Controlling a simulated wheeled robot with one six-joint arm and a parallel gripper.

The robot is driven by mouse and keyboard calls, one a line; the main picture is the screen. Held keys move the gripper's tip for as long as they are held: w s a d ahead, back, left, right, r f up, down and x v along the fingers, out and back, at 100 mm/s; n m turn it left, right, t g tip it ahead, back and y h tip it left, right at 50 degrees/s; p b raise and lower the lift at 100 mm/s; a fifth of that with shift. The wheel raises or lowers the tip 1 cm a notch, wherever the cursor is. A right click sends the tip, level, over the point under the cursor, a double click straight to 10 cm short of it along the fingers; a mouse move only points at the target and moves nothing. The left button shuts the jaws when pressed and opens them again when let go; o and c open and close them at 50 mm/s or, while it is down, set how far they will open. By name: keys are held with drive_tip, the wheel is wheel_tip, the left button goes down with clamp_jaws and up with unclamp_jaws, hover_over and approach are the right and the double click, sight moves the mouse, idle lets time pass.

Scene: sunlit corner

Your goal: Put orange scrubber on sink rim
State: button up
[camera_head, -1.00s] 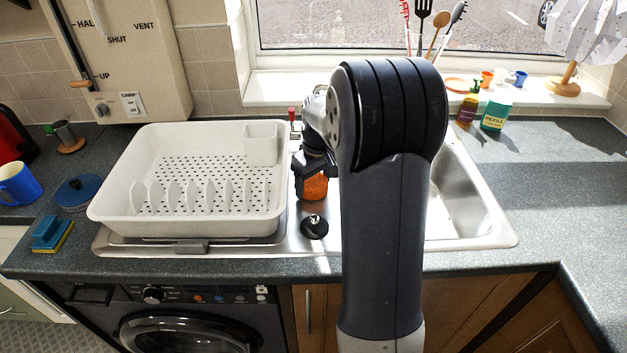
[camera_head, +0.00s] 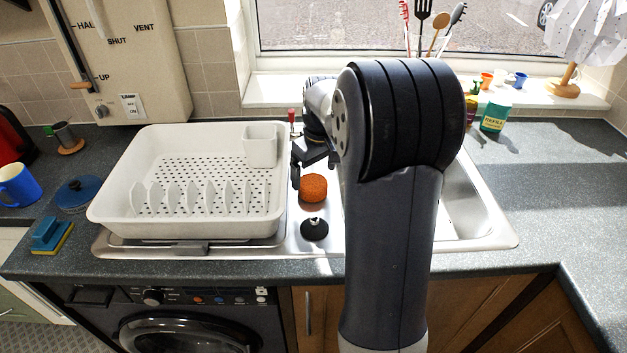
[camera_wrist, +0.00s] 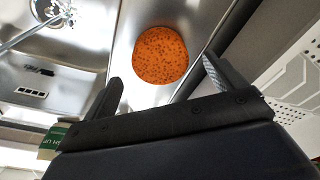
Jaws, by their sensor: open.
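The orange scrubber (camera_head: 313,188) is a round, speckled orange piece resting on the steel sink rim (camera_head: 298,236), between the white dish rack and the basin. In the wrist view the scrubber (camera_wrist: 160,55) lies on the flat steel strip beside the basin, apart from the fingers. My gripper (camera_head: 305,168) is open and empty, behind and above the scrubber in the head view. In the wrist view its two fingers (camera_wrist: 163,80) are spread wide. My arm hides part of the basin.
A black plug-like knob (camera_head: 314,229) stands just in front of the scrubber. The white dish rack (camera_head: 110,213) is close on the left, and the sink basin (camera_head: 462,200) on the right. A red-topped item (camera_head: 291,117) stands behind. The right counter (camera_head: 560,190) is clear.

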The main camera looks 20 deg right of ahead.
sight(318, 185)
wheel_tip(318, 185, up, 8)
drive_tip(key=shift+s+d+f, duration=0.15)
drive_tip(key=shift+s, duration=0.3)
drive_tip(key=shift+d, duration=0.1)
